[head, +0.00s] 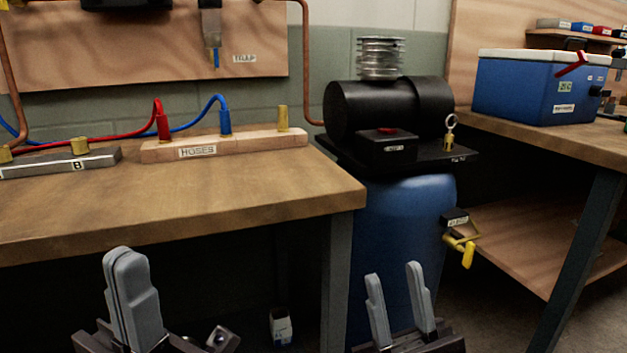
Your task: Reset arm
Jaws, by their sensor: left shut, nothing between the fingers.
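My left gripper (126,262) is at the lower left of the head view, in front of the left workbench's front edge. Its grey fingers point up and are pressed together with nothing between them. My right gripper (393,276) is at the bottom, right of centre, in front of the blue barrel. Its two fingers point up and stand apart, with nothing seen held between them. Both arms behind the grippers are mostly outside the picture.
The left workbench (270,200) bears a wooden block labelled HOSES (240,146) with red and blue hoses. A blue barrel (393,225) carries a black compressor (387,108). A blue cooler (535,90) sits on the right bench (540,138). A yellow-handled valve (467,253) juts from the barrel.

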